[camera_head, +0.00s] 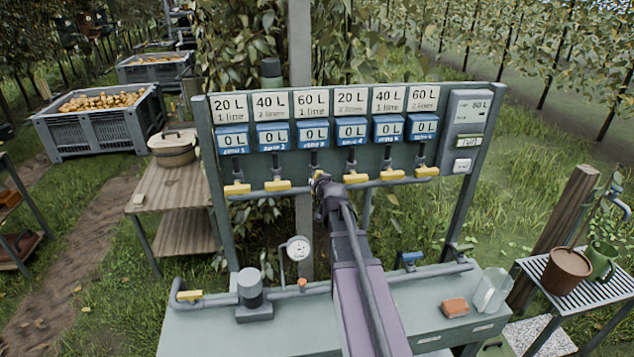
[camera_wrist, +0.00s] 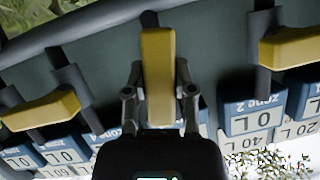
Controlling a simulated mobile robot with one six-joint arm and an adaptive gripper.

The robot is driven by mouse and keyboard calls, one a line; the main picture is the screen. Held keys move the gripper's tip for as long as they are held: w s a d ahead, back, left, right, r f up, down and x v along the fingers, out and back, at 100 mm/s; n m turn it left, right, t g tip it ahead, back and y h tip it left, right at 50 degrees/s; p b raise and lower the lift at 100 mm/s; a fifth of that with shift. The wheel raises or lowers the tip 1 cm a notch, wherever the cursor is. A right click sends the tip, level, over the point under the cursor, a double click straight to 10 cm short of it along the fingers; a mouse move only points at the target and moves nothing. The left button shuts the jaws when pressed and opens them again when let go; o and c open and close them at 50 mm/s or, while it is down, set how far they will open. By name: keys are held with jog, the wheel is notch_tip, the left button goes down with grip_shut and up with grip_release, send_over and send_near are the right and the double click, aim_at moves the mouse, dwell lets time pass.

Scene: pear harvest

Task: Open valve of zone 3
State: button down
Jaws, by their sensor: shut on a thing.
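The valve board (camera_head: 345,160) stands ahead with a row of yellow valve handles below blue zone meters that read 0 L. My gripper (camera_head: 319,186) is at the third valve from the left, under the zone 3 meter (camera_head: 313,134). In the wrist view my gripper (camera_wrist: 159,82) is shut on the yellow zone 3 handle (camera_wrist: 158,50), one finger on each side. This handle lies in line with its upright pipe. The neighbouring zone 2 handle (camera_wrist: 295,46) and zone 4 handle (camera_wrist: 42,110) lie across their pipes. My gripper mostly hides the zone 3 handle in the head view.
A display unit (camera_head: 467,128) is at the board's right end. The bench (camera_head: 270,330) below carries a pipe, a pressure gauge (camera_head: 299,248), a sponge-like block (camera_head: 455,307) and a clear jug (camera_head: 490,291). The neighbouring handles are close on both sides.

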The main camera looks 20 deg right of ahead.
jog(key=shift+n+g+h, duration=0.3)
jog(key=shift+n+h, duration=0.2)
jog(key=shift+n, duration=0.3)
jog(key=shift+c, duration=2.2)
grip_release()
jog(key=shift+r, duration=0.1)
